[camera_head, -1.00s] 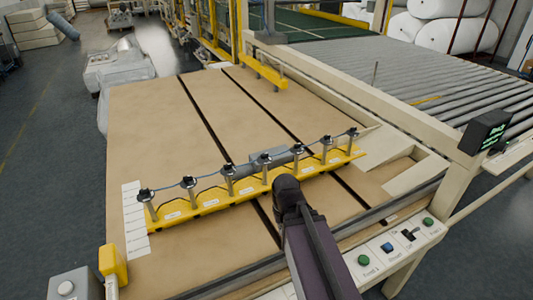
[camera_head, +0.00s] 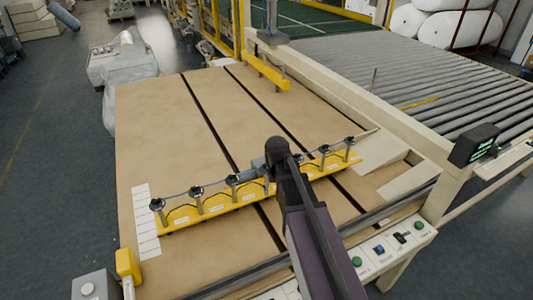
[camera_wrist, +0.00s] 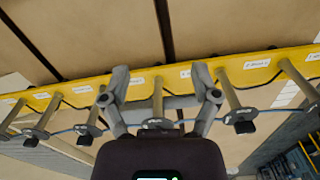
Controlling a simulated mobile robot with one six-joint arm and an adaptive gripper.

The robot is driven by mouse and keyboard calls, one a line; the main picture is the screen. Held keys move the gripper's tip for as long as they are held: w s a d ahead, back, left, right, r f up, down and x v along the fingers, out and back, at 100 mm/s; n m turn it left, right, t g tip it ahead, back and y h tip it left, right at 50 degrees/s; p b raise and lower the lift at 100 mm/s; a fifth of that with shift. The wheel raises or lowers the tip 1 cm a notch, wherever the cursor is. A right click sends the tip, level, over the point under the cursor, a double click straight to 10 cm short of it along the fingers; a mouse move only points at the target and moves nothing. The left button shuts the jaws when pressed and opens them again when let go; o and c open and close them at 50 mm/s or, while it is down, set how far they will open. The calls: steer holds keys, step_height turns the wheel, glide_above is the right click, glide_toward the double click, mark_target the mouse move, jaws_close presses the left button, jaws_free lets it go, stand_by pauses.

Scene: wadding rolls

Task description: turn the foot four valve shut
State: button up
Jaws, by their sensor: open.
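A yellow rail (camera_head: 220,207) lies across the brown table with a row of upright metal posts, each with a dark valve at its top. In the head view my gripper (camera_head: 278,150) is over the middle of the row and hides the fourth post. In the wrist view the rail (camera_wrist: 85,88) runs across the picture. My gripper (camera_wrist: 160,76) is open there, with one finger on each side of a middle post (camera_wrist: 157,98). This appears to be foot four; its label is too small to read. Its valve (camera_wrist: 157,123) shows just above the dark gripper body. I cannot tell whether the fingers touch it.
Neighbouring posts stand close on both sides, such as one to the right (camera_wrist: 229,92). A thin blue hose links the valves. A grey cylinder lies behind the rail. A button panel (camera_head: 393,247) is on the table's front edge.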

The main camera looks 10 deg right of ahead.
steer(key=w+r+n+p, duration=0.1)
steer(key=w+r+p, duration=1.1)
steer(key=w+r, duration=0.2)
steer(key=shift+w+a+n, duration=0.2)
steer(key=shift+a+n, duration=0.05)
steer(key=shift+n, duration=0.05)
steer(key=shift+f, duration=0.25)
step_height(320, 180, down, 13)
steer(key=b, duration=1.3)
steer(key=shift+f, duration=0.2)
jaws_close()
